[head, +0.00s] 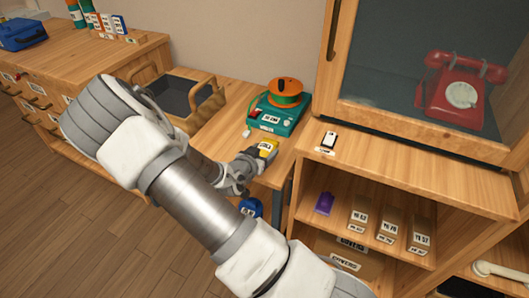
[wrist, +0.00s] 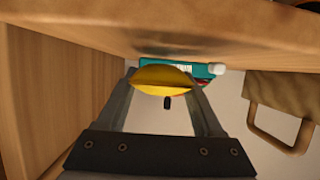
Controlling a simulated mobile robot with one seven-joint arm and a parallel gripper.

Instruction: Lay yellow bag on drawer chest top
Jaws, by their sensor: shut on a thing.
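My gripper (head: 250,160) is shut on the yellow bag (head: 266,147), just over the wooden table in the head view. The bag shows a white label there. In the wrist view the yellow bag (wrist: 165,78) sits between the two fingertips, with a small dark part hanging under it. I cannot tell whether the bag touches the table. The wooden drawer chest (head: 140,42) stands at the far left, with several handled, labelled drawers on its front. My arm crosses the middle of the head view and hides part of the chest.
On the chest top are a blue case (head: 22,34), bottles and several small boxes. A wooden-handled bin (head: 185,92) and a teal device (head: 276,117) with an orange reel are near my gripper. At right stands a cabinet (head: 430,170) with a red phone (head: 460,88) behind glass. Open chest top lies around the items.

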